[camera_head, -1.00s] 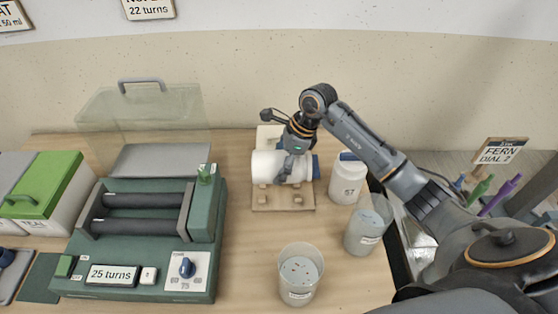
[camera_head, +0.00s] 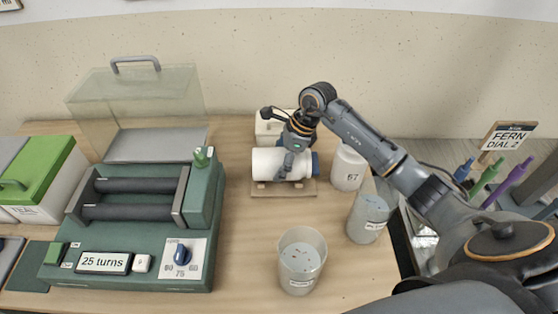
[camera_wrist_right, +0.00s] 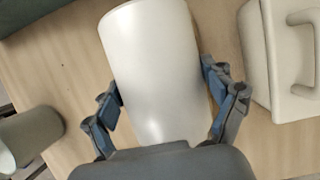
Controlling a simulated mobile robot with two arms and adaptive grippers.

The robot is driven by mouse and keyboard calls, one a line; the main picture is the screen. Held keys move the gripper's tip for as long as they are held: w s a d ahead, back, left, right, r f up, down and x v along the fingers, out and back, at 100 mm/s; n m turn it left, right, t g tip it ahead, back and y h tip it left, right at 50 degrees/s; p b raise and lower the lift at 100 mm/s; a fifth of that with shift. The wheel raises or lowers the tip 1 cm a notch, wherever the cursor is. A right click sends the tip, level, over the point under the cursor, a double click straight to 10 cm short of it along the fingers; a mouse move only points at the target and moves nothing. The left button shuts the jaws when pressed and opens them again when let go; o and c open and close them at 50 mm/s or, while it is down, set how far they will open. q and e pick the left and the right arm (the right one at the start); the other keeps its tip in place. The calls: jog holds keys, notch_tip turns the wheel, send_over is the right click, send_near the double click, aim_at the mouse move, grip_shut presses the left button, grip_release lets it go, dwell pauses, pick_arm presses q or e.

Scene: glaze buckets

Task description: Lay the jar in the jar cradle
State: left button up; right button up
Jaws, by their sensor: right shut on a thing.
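The white jar (camera_head: 268,163) lies on its side over the jar cradle, its blue end to the right. The cradle is a wooden board (camera_head: 284,191) whose front edge shows under the jar; I cannot tell whether the jar touches its supports. My right gripper (camera_head: 288,169) reaches down from above and is shut on the jar's middle. In the right wrist view, the gripper's two blue-padded fingers (camera_wrist_right: 164,100) press the sides of the white jar (camera_wrist_right: 152,50). My left gripper is not in view.
A cream box (camera_head: 268,132) stands close behind the jar. Right of it are a white jar marked 57 (camera_head: 347,172) and a clear bucket (camera_head: 367,218); another bucket (camera_head: 300,262) stands in front. A green roller machine (camera_head: 140,232) fills the left, with bare table between.

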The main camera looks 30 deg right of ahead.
jog(key=shift+r, duration=0.2)
jog(key=o, duration=1.4)
jog(key=shift+f, duration=0.1)
jog(key=shift+s+f, duration=0.1)
jog(key=shift+f, duration=0.05)
jog(key=v, duration=1.2)
jog(key=shift+r, duration=0.2)
jog(key=shift+f, duration=0.1)
